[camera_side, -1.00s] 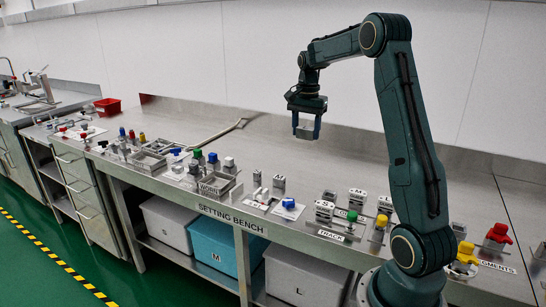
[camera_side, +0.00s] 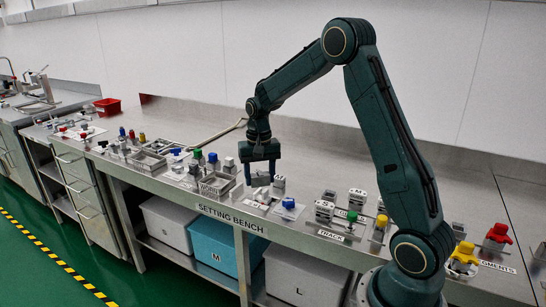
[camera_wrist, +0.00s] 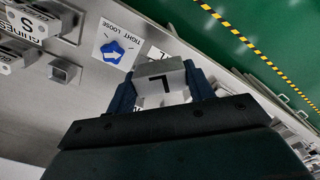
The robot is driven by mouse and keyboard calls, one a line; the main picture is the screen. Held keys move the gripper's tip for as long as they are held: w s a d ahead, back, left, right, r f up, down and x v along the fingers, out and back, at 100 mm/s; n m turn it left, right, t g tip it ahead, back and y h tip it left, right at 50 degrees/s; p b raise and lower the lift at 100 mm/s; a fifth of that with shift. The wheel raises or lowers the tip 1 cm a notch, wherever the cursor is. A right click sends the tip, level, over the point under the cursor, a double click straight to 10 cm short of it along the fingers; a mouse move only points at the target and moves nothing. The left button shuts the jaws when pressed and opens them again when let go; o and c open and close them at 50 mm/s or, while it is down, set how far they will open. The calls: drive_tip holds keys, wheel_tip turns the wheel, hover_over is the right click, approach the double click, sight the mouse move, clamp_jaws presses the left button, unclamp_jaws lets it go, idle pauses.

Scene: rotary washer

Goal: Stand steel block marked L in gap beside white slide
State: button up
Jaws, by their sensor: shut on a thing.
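My gripper (camera_side: 260,175) is shut on the steel block marked L (camera_wrist: 160,82), which sits between the two fingers in the wrist view with its L facing the camera. In the side view the gripper points down, low over the front part of the bench, and mostly hides the block. A small fixture (camera_side: 262,198) lies just below it, left of the blue knob (camera_side: 289,203).
An upright steel block (camera_side: 279,185) stands close to the right of my gripper. A grey tray (camera_side: 217,184) and a green-topped piece (camera_side: 213,158) are to the left. The track group (camera_side: 325,211) is further right. The bench behind is fairly clear.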

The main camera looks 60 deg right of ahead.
drive_tip(key=s+a+f+n, duration=0.1)
drive_tip(key=a+f+n, duration=0.3)
drive_tip(key=a, duration=0.5)
drive_tip(key=s+a+f+n, duration=0.1)
drive_tip(key=a+f+n, duration=0.4)
drive_tip(key=a, duration=0.3)
drive_tip(key=shift+s+a, duration=0.15)
drive_tip(key=shift+a, duration=0.2)
drive_tip(key=shift+r, duration=0.15)
